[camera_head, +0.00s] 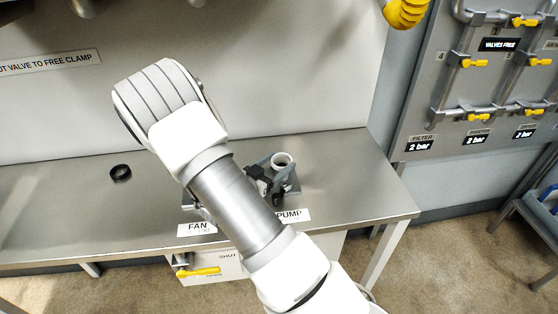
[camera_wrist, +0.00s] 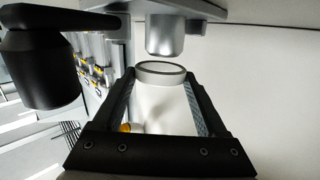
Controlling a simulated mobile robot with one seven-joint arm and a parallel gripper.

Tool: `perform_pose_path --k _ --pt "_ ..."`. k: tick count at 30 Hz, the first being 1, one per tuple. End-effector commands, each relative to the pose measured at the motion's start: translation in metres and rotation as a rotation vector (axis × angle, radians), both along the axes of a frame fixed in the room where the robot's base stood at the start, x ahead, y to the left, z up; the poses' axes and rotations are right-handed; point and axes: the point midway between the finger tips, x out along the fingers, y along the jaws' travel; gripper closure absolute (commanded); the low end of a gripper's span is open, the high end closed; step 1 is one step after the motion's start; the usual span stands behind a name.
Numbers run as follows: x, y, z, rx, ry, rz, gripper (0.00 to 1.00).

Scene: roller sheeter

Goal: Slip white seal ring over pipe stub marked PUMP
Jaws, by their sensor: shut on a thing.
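The white seal ring (camera_wrist: 160,73) is pinched between the fingertips of my gripper (camera_wrist: 160,78). In the wrist view a grey pipe stub (camera_wrist: 166,36) points at the ring, its end close to the ring's open side; I see no overlap, and the exact gap is hard to judge. In the head view the white ring (camera_head: 282,158) is by my dark gripper (camera_head: 270,172), above the spot behind the PUMP label (camera_head: 291,215). My arm and gripper hide much of the PUMP stub there.
A black ring (camera_head: 121,173) lies on the metal bench (camera_head: 60,205) at the left. The FAN label (camera_head: 196,229) is on the bench's front edge, partly behind my arm. A yellow valve handle (camera_head: 198,272) is below. A valve panel (camera_head: 425,85) stands at the right.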

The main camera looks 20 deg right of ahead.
Motion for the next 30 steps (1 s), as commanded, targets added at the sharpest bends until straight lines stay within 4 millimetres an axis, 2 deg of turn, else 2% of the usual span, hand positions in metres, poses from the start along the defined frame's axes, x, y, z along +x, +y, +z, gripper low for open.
perform_pose_path --k 1,30 --pt "-0.005 0.0 -0.027 0.017 0.041 0.004 0.78" --pt "-0.005 0.001 0.032 0.01 0.036 0.004 0.78"
